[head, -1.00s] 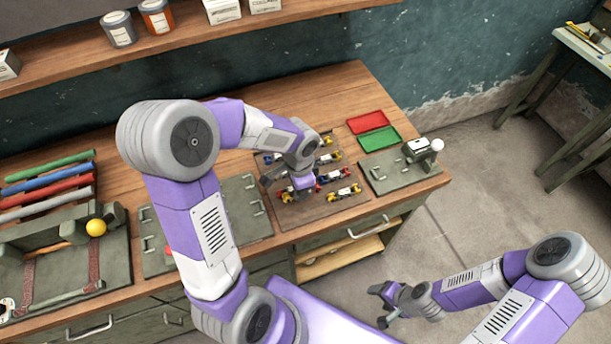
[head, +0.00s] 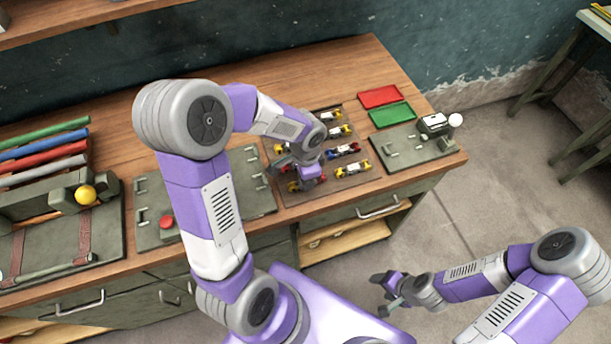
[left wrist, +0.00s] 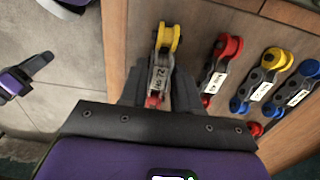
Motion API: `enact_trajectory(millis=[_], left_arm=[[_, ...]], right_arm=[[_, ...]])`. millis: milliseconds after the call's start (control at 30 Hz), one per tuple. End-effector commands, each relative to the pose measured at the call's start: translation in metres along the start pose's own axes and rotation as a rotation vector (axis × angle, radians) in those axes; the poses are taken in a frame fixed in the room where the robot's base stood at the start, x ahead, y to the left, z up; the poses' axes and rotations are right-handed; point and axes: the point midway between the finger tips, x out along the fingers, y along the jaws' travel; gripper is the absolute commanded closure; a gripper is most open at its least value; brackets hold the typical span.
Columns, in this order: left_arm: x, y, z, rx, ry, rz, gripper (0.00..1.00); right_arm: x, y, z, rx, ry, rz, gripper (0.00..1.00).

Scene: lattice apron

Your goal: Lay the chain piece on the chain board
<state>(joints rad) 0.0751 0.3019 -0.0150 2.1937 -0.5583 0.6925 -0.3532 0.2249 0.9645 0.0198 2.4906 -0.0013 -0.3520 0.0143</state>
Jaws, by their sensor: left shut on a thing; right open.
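My left gripper (left wrist: 158,92) is shut on a chain piece (left wrist: 161,70). The piece has yellow rollers at one end, a dark link body with a white label, and red at the other end. In the head view, my left gripper (head: 302,182) is over the front left part of a brown board (head: 290,198). Whether the held piece touches the board cannot be told. My right gripper (head: 388,291) is open and empty, away from the bench.
A grey-green plate (head: 236,208) with handles and a red button (head: 166,221) lies left of the brown board. Red (head: 380,97) and green (head: 392,114) trays lie behind right. A grey fixture (head: 410,150) stands at the right edge. Colored bars (head: 45,142) lie far left.

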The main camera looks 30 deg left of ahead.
Motion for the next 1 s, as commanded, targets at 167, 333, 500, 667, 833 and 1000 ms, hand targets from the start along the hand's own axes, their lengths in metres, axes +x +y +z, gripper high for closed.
enact_trajectory(millis=[167, 333, 500, 667, 833, 1000], left_arm=[[0.006, 0.0, 0.0, 0.0, 0.001, -0.001, 1.0], [0.005, 0.0, 0.0, 0.0, 0.001, 0.0, 1.0], [0.005, 0.0, 0.0, 0.0, 0.001, 0.0, 0.49], [0.005, 0.0, 0.0, 0.0, 0.0, 0.0, 0.39], [0.005, 0.0, 0.0, 0.0, 0.0, 0.0, 0.39], [-0.011, 0.0, -0.001, -0.002, 0.002, -0.002, 0.39]], right_arm=[[0.005, 0.002, 0.0, 0.0, 0.0, 0.0, 0.39], [0.004, 0.002, 0.0, 0.0, 0.0, 0.0, 0.39], [0.004, 0.002, 0.0, 0.0, 0.0, 0.0, 0.39], [0.004, 0.002, 0.0, 0.0, 0.0, 0.0, 0.39], [0.004, 0.002, 0.0, 0.0, 0.0, 0.0, 0.39], [0.0, 0.0, 0.0, 0.0, 0.0, 0.0, 0.39]])
